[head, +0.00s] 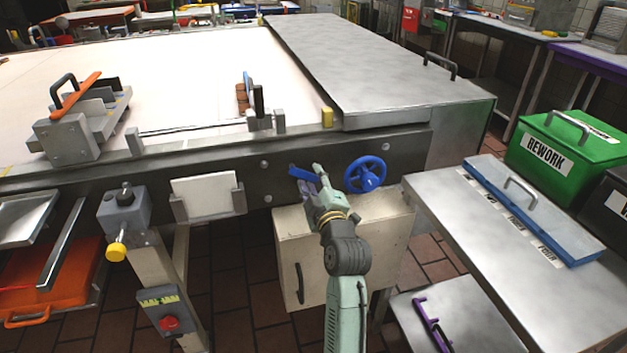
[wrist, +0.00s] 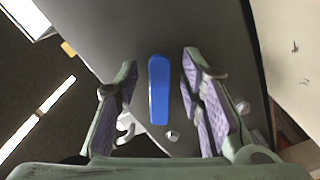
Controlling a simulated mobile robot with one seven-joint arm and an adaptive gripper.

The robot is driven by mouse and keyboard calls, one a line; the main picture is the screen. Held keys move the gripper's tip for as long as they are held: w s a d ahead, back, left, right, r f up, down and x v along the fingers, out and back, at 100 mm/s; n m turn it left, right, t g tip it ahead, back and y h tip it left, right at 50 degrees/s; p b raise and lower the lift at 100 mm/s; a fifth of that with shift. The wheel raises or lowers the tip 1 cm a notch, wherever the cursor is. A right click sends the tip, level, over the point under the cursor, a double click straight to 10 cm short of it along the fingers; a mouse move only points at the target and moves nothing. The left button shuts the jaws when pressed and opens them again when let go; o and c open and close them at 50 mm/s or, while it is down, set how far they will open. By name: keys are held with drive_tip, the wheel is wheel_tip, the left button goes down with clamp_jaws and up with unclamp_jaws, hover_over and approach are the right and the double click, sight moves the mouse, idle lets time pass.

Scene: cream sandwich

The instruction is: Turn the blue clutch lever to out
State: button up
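The blue clutch lever (head: 302,173) is a short flat bar on the dark front side of the machine. In the head view it points up and left, with its right end close to my gripper (head: 314,183). In the wrist view the blue lever (wrist: 158,90) lies between the two purple-padded fingers of my gripper (wrist: 158,85). The fingers are spread apart, with a gap on each side of the lever. No lettering for the lever positions can be read.
A blue handwheel (head: 365,174) is just right of my gripper. A beige cabinet (head: 292,255) stands below. A white plate (head: 203,195) is mounted to the left. A steel table (head: 470,250) and a green REWORK bin (head: 563,150) are at right.

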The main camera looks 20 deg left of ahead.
clamp_jaws()
idle(0.7)
